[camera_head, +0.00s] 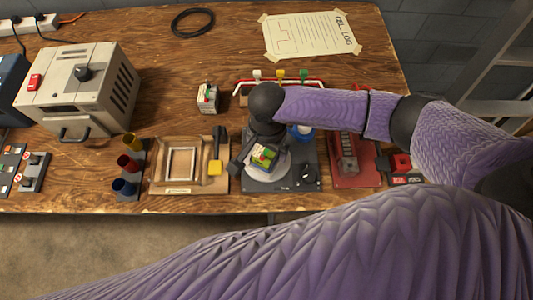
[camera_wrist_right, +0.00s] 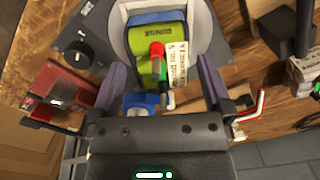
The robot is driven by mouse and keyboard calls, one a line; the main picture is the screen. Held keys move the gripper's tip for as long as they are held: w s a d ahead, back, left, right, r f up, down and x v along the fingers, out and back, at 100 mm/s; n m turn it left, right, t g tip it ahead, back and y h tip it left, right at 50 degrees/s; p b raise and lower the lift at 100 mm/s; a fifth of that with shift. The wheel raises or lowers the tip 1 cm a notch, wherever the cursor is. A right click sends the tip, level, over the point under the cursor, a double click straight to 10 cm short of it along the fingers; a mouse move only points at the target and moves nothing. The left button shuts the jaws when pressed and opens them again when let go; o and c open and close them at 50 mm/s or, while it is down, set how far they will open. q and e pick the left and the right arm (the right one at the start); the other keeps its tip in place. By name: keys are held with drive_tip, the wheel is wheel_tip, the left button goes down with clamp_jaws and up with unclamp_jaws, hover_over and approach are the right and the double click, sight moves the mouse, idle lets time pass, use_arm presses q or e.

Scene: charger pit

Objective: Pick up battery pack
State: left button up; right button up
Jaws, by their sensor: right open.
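A small battery pack (camera_head: 264,157) with green, yellow and red parts sits on a round light plate of the dark charger base (camera_head: 282,184). In the right wrist view the pack (camera_wrist_right: 172,33) shows a green-yellow face and a white printed label. My right gripper (camera_head: 258,146) is over the plate, close to the pack. In the right wrist view its two fingers (camera_wrist_right: 165,82) are spread wide, with the pack ahead between them and no visible grip on it. My right wrist hides part of the base in the head view. My left gripper is not in view.
A wooden tray (camera_head: 160,182) is to the left, a red tray (camera_head: 352,172) to the right.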

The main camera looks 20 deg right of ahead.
drive_tip(key=shift+f, duration=0.4)
drive_tip(key=shift+r, duration=0.1)
clamp_jaws()
